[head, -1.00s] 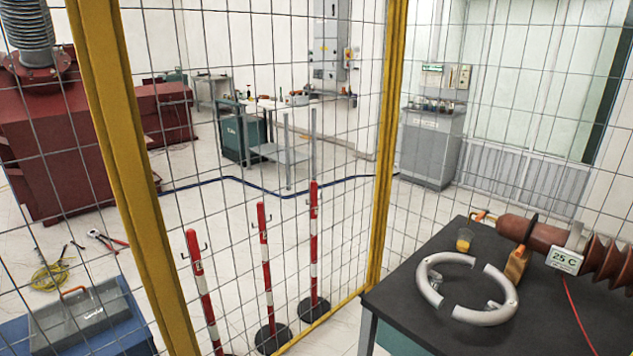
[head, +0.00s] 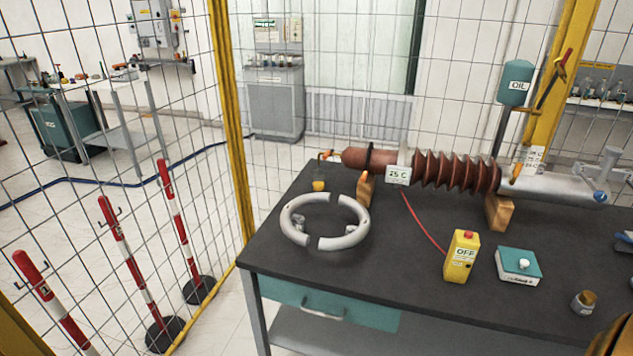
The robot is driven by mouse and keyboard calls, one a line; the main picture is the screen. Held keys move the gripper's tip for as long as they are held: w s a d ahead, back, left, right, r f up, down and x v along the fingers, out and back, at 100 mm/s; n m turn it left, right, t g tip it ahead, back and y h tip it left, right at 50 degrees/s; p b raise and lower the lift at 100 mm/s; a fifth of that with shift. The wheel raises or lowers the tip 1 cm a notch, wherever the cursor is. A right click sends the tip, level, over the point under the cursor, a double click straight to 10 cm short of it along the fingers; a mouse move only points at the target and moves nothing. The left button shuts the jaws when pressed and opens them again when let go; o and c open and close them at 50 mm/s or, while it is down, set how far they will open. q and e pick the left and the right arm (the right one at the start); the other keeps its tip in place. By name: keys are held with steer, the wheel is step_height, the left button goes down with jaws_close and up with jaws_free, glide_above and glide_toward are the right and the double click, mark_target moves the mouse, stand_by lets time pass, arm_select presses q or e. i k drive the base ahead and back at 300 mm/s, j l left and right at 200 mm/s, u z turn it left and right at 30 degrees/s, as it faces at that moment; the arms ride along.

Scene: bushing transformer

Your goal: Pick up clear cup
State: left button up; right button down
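A small clear cup (head: 319,184) with orange-yellow contents stands upright at the far left of the dark table (head: 400,300), below the left end of the red-brown bushing (head: 368,160). A second small container (head: 583,303), greyish with a brown top, stands near the right front of the table. It is too small to tell whether it is clear.
A split grey ring (head: 340,240) lies in front of the clear cup. A yellow OFF box (head: 462,255) and a teal-topped box (head: 518,265) stand mid-right. A wire fence with a yellow post (head: 232,130) runs behind.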

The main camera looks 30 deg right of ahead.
mark_target(319, 181)
steer(key=z, duration=0.5)
steer(key=i+j+z, duration=0.1)
steer(key=z, duration=0.3)
steer(key=i+j+z, duration=0.1)
steer(key=z, duration=0.3)
steer(key=i+j+z, duration=0.1)
steer(key=z, duration=0.3)
steer(key=j+z, duration=0.25)
steer(key=z, duration=0.15)
